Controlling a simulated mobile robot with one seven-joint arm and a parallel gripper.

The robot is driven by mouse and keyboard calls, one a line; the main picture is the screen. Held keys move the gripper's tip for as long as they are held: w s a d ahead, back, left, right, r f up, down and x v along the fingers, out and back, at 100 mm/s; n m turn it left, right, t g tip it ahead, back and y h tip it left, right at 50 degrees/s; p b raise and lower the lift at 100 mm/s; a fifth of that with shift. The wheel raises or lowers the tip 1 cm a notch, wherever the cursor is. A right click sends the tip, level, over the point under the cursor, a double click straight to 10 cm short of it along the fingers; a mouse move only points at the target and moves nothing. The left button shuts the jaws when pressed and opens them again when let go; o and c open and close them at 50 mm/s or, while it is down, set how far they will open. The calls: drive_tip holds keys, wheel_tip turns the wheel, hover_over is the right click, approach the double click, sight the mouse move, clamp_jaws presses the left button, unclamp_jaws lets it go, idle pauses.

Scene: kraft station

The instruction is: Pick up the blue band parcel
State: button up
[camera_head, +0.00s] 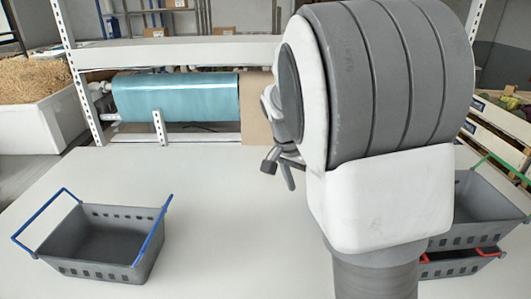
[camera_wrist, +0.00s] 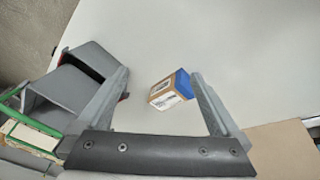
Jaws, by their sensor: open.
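The blue band parcel (camera_wrist: 170,90) shows in the wrist view as a small brown box with a blue band on its right end and a white printed label on its near side. It lies on the white table. My gripper (camera_wrist: 158,84) is open, and the parcel appears between its two fingers, nearer the right one, with no visible contact. How far the fingertips are above the table is hard to tell. In the head view my arm hides the parcel, and only a small part of my gripper (camera_head: 283,165) shows.
A grey basket with blue handles (camera_head: 100,235) stands empty at the table's left. Grey baskets (camera_head: 480,205) with green and red handles are stacked at the right, close to the left finger in the wrist view (camera_wrist: 60,95). A blue roll (camera_head: 175,97) lies behind the table. The table's middle is clear.

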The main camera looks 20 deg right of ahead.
drive_tip(key=w+d+f+m+h+b, duration=0.1)
drive_tip(key=w+f+m+h, duration=0.25)
drive_tip(key=w, duration=0.35)
drive_tip(key=w+d+f+m+h, duration=0.1)
drive_tip(key=w+f+m+h, duration=0.2)
drive_tip(key=w+h, duration=0.3)
drive_tip(key=shift+g+y, duration=0.35)
drive_tip(key=shift+g, duration=0.15)
drive_tip(key=x, duration=0.3)
drive_tip(key=p+x, duration=0.1)
drive_tip(key=x, duration=0.2)
drive_tip(key=w+x, duration=0.1)
drive_tip(key=x, duration=0.3)
drive_tip(key=shift+w+d+p, duration=0.1)
drive_tip(key=shift+d+p, duration=0.05)
drive_tip(key=shift+p, duration=0.25)
drive_tip(key=shift+f+p+x, duration=0.25)
drive_tip(key=shift+p+x, duration=0.7)
drive_tip(key=shift+x, duration=2.2)
drive_tip(key=c, duration=1.4)
drive_tip(key=shift+r, duration=0.1)
